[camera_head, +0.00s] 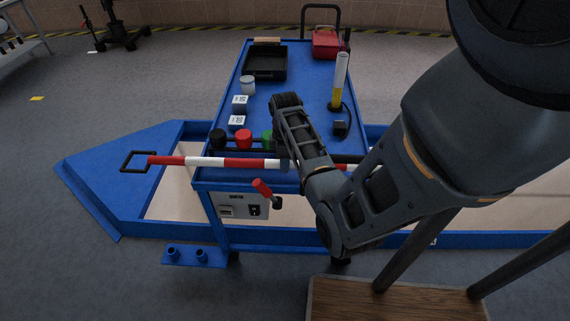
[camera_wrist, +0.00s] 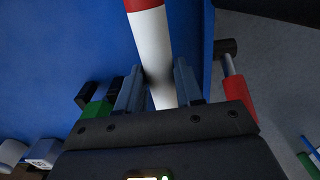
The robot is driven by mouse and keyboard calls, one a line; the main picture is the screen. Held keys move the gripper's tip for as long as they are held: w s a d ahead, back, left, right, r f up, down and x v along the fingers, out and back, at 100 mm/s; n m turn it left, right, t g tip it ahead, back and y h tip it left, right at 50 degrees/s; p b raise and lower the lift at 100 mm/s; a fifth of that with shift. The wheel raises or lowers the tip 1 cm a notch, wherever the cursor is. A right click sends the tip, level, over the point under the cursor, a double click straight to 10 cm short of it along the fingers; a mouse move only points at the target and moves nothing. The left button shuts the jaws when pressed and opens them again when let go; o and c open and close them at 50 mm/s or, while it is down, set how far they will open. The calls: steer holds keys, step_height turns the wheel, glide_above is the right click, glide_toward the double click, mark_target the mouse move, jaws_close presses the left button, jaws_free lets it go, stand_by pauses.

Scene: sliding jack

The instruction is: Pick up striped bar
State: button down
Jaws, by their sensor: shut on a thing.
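The red-and-white striped bar (camera_head: 205,161) extends left to right across the near end of the blue cart, its left end reaching past the cart edge. My gripper (camera_head: 281,158) comes down on the bar near the green knob, and my wrist hides part of it. In the wrist view, my gripper (camera_wrist: 159,88) has a finger on each side of a white section of the bar (camera_wrist: 149,42), shut on it. A red section shows beyond the fingers. I cannot tell whether the bar touches the cart.
Black, red (camera_head: 243,139) and green (camera_head: 267,137) knobs stand close behind the bar. A red-handled lever (camera_head: 263,188) sticks out from the cart's front panel.

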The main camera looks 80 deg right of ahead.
steer(key=r, duration=0.3)
steer(key=shift+s+d+r, duration=0.1)
steer(key=shift+s+d, duration=0.2)
steer(key=shift+d, duration=0.1)
steer(key=s+d+r, duration=0.6)
steer(key=s+d, duration=0.1)
steer(key=s, duration=0.1)
steer(key=shift+d+r+b, duration=0.15)
steer(key=shift+b, duration=0.25)
